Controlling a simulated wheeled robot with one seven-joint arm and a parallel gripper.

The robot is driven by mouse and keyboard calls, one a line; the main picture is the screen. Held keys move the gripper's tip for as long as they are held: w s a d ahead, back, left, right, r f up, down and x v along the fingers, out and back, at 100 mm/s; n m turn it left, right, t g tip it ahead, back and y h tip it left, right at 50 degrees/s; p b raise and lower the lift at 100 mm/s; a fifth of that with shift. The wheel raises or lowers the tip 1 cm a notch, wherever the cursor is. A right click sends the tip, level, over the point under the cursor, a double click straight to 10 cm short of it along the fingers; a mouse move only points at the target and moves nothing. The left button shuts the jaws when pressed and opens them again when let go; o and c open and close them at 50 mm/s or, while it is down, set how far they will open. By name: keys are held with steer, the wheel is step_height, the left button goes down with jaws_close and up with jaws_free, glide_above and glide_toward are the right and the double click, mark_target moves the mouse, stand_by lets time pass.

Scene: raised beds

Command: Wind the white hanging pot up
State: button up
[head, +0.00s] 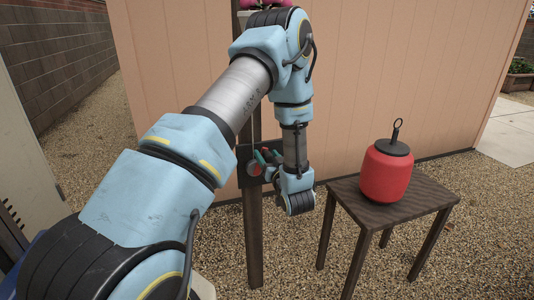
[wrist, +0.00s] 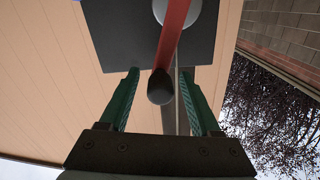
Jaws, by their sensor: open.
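A dark winch plate (head: 243,160) is fixed to an upright post (head: 253,240); the plate also shows in the wrist view (wrist: 110,35). A red crank arm (wrist: 177,38) runs from a grey hub (wrist: 168,10) to a dark, round-ended handle (wrist: 160,88). My gripper (head: 264,157) is at the plate, green fingers open. In the wrist view the handle lies between the fingers, with gaps on both sides. Pink flowers (head: 274,3) show at the top of the head view. The pot is mostly or wholly hidden by my arm; I cannot tell its height.
A red canister with a black lid and ring (head: 386,172) stands on a dark small table (head: 400,207), right of the post. A tan panel wall (head: 370,70) is close behind. Gravel (head: 220,260) covers the ground. A planter (head: 519,80) is far right.

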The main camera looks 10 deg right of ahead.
steer(key=shift+w, duration=0.3)
jaws_close()
stand_by(0.4)
stand_by(0.9)
